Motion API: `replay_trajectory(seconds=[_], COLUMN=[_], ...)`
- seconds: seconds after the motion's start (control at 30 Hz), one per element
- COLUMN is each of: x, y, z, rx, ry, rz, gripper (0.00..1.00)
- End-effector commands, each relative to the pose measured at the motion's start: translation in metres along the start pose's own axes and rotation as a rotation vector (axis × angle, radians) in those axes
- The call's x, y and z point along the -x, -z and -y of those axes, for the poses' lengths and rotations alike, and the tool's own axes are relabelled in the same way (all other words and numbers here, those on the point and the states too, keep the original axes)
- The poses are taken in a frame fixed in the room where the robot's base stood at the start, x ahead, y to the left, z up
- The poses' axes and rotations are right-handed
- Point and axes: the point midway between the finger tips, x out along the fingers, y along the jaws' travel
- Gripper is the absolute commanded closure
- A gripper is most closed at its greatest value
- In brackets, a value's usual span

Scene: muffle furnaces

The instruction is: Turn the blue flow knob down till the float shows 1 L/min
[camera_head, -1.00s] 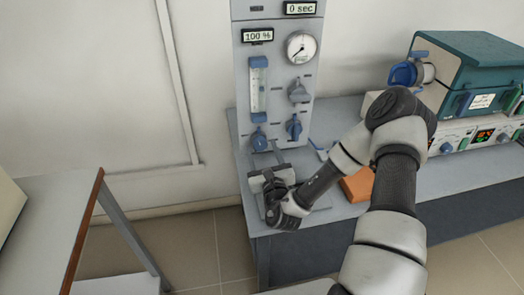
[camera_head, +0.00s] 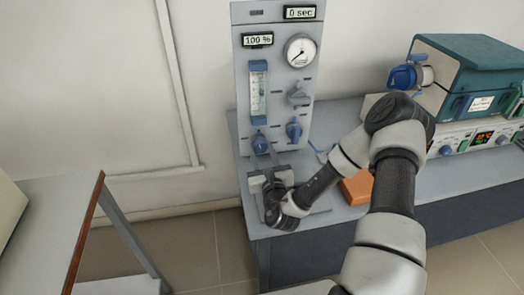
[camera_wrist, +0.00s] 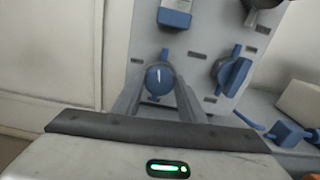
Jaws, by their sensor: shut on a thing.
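The blue flow knob (camera_head: 259,143) sits at the lower left of the grey upright panel, under the clear flow tube (camera_head: 257,92). In the wrist view the round blue flow knob (camera_wrist: 159,79) has a white mark near upright and lies between the two grey fingers. My gripper (camera_head: 263,151) reaches it from the front and is shut on it; it also shows in the wrist view (camera_wrist: 158,72). The fingers partly cover the knob's sides. The float's level in the tube is too small to read.
A second blue knob (camera_head: 294,131) and a grey knob (camera_head: 298,95) are close on the right, below a round gauge (camera_head: 300,50). An orange block (camera_head: 357,187) lies on the bench (camera_head: 440,185). A teal furnace (camera_head: 475,75) stands at right.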

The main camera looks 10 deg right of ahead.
Motion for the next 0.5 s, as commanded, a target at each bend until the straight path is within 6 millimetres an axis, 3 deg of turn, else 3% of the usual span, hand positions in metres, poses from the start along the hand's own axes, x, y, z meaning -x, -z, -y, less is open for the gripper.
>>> replay_trajectory(seconds=[0.5], x=[0.0011], y=[-0.0025], z=[0.0018], rx=[-0.412], ry=[0.003], rz=[-0.008], gripper=[0.86])
